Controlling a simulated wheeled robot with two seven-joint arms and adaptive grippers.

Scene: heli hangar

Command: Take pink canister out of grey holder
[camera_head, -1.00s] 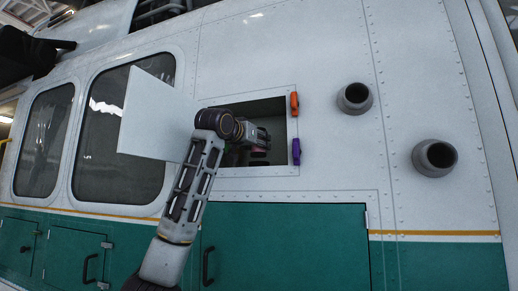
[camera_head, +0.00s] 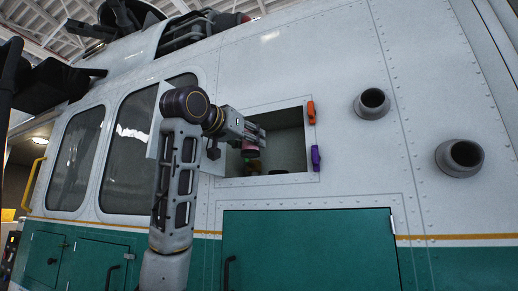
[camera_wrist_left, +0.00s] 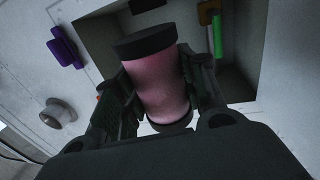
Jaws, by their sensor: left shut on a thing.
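The pink canister (camera_wrist_left: 158,85) has dark end caps and sits tilted between my left fingers in the left wrist view. My left gripper (camera_wrist_left: 161,82) is shut around its middle. In the head view, my left gripper (camera_head: 253,135) is at the mouth of a square wall compartment, with the pink end of the canister (camera_head: 250,150) showing below the fingers. Both caps show in the wrist view, and no holder is seen around the canister. I cannot tell which grey part is the holder. My right gripper is not in view.
The open compartment (camera_head: 289,150) has a white door at left, partly behind my arm. An orange clip (camera_head: 311,112) and a purple clip (camera_head: 316,158) are on its right edge. Two grey round sockets (camera_head: 372,103) (camera_head: 460,158) stick out farther right. A green item (camera_wrist_left: 216,35) is inside.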

